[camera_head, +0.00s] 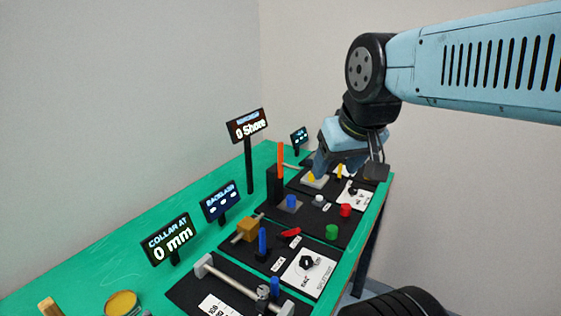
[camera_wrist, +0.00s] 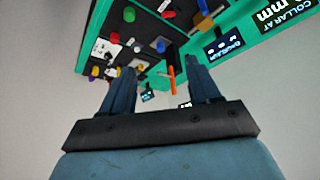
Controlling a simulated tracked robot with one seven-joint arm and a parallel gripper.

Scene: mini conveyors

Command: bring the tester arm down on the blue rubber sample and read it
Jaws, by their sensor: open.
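The blue rubber sample (camera_head: 291,202) sits on a small plate at the foot of the tester's dark post; it also shows in the wrist view (camera_wrist: 161,45). The orange tester arm (camera_head: 280,160) stands upright above that post, and shows between my fingers in the wrist view (camera_wrist: 172,82). The tester's display (camera_head: 247,125) reads 0 Shore. My gripper (camera_head: 322,168) is open and empty, above the far part of the bench, to the right of the tester arm in the head view. In the wrist view its fingers (camera_wrist: 163,66) are spread apart.
White (camera_head: 318,201), red (camera_head: 345,210) and green (camera_head: 332,232) pieces stand right of the sample. A yellow piece (camera_head: 311,178) lies beyond it. Nearer are a red lever (camera_head: 290,233), a blue upright handle (camera_head: 262,241) and a "0 mm" display (camera_head: 170,239).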

